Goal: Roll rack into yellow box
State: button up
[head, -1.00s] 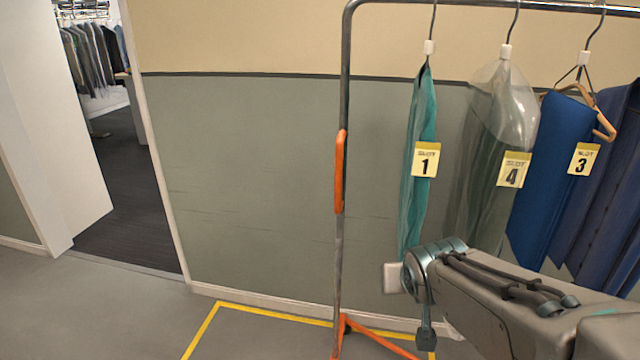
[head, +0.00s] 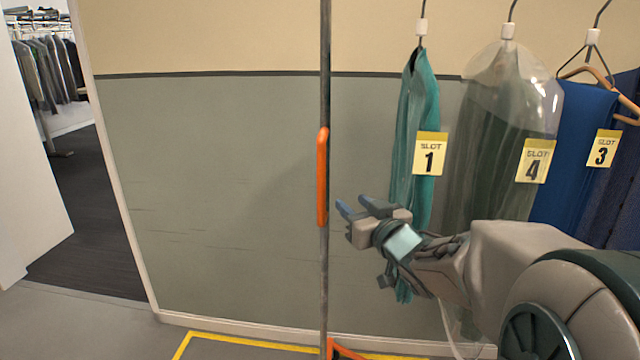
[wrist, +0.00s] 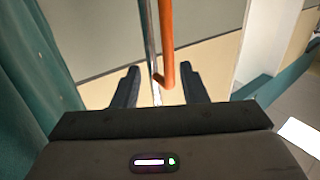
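The garment rack's grey upright post (head: 325,270) stands in the middle of the head view, with an orange handle (head: 322,178) on it. The yellow box outline (head: 190,344) is on the floor at the foot of the wall, only partly in view. My gripper (head: 343,206) is open, just right of the handle and pointing toward it. In the wrist view the orange handle (wrist: 167,45) and the post lie ahead between the two spread fingers (wrist: 158,84). The fingers do not appear closed on it.
Garments hang on the rack to the right: a teal one (head: 415,120) tagged 1, a bagged one (head: 500,130) tagged 4, and blue ones (head: 570,140) by tag 3. An open doorway (head: 85,200) is at left. The wall (head: 215,200) stands behind the rack.

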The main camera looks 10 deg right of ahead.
aim_at(323, 183)
jog(key=x, duration=0.4)
jog(key=a+x, duration=0.1)
jog(key=x, duration=0.8)
jog(key=shift+s+a, duration=0.15)
jog(key=shift+a, duration=0.05)
